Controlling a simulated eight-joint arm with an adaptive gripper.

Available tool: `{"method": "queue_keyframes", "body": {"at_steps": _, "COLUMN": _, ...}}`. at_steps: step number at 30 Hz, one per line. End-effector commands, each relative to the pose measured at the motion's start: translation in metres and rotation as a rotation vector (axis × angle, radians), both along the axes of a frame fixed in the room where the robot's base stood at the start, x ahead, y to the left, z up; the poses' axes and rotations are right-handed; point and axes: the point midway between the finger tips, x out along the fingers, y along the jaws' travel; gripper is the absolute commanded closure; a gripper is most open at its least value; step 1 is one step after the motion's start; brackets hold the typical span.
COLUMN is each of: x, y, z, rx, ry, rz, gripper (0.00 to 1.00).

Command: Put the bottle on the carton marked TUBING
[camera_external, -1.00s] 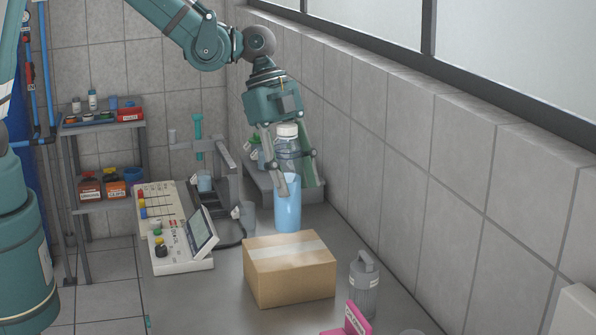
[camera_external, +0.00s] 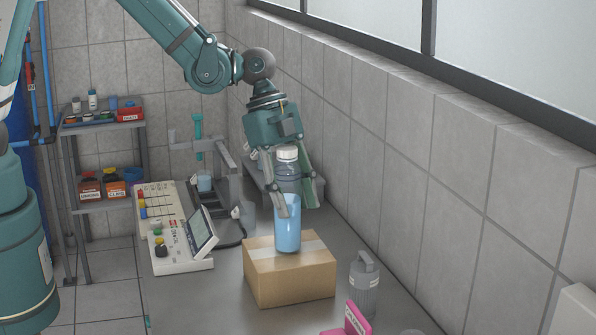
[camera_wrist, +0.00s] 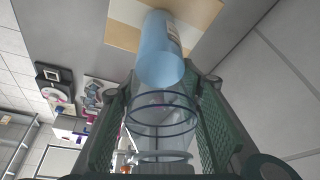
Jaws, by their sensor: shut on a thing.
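The bottle (camera_external: 288,222) is clear with a white cap and blue liquid in its lower part. It is upright over the top of the cardboard carton (camera_external: 290,283). My gripper (camera_external: 295,208) is shut on the bottle from above, one finger on each side. I cannot tell whether the bottle's base touches the carton or hangs just above it. In the wrist view the bottle (camera_wrist: 160,55) runs between the fingers toward the carton (camera_wrist: 125,30). No TUBING marking is readable on the carton's visible faces.
A control console (camera_external: 178,235) and a stand (camera_external: 228,190) are to the left. A tiled wall (camera_external: 440,200) borders the bench on the right.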

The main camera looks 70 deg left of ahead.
Motion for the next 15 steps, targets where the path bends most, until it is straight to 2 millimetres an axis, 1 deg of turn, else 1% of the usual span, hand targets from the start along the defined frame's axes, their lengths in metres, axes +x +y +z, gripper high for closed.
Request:
{"method": "queue_keyframes", "body": {"at_steps": 3, "x": 0.0001, "y": -0.0001, "z": -0.0034, "rx": 0.0, "ry": 0.0, "rz": 0.0, "gripper": 0.83}}
{"method": "queue_keyframes", "body": {"at_steps": 11, "x": 0.0001, "y": -0.0001, "z": -0.0036, "rx": 0.0, "ry": 0.0, "rz": 0.0, "gripper": 0.83}}
{"method": "queue_keyframes", "body": {"at_steps": 15, "x": 0.0002, "y": 0.0, "z": -0.0068, "rx": 0.0, "ry": 0.0, "rz": 0.0, "gripper": 0.83}}
